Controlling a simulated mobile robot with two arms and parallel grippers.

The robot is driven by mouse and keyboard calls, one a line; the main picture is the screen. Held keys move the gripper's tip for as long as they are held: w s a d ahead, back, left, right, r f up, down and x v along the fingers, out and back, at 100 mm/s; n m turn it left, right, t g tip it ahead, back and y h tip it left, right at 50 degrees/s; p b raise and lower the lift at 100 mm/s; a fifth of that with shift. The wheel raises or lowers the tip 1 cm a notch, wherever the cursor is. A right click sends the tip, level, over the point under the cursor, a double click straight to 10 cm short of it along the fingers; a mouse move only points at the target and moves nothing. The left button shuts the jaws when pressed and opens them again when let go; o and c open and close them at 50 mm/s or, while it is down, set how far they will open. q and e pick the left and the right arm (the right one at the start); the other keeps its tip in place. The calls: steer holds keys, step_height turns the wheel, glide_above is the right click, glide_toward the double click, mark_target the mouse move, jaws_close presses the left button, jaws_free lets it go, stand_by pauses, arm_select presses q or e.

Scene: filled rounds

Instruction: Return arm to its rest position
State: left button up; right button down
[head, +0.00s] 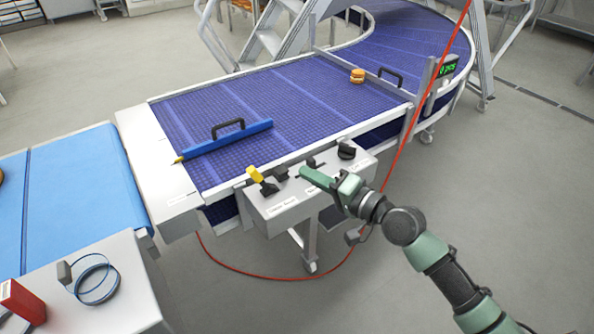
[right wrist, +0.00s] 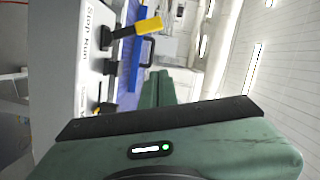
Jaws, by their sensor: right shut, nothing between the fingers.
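My right arm reaches in from the lower right in the head view. Its green gripper (head: 306,172) is shut and empty, just over the white control box (head: 288,211) at the conveyor's front edge. Its closed fingers (right wrist: 155,78) also show in the right wrist view, beside the box. A yellow-handled lever (head: 256,175) is on the box, left of my fingers, and shows in the right wrist view (right wrist: 149,26). A black knob (head: 346,150) is at the box's right. I cannot tell whether the fingertips touch the box. My left gripper is not in view.
A blue bar with a black handle (head: 228,135) lies across the purple belt (head: 290,95). A round bun-like item (head: 357,76) is on the belt's far side. A red cable (head: 408,140) runs close behind my right arm. Open floor (head: 510,180) is at the right.

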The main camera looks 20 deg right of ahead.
steer(key=shift+s+d+r, duration=0.1)
steer(key=shift+s, duration=0.2)
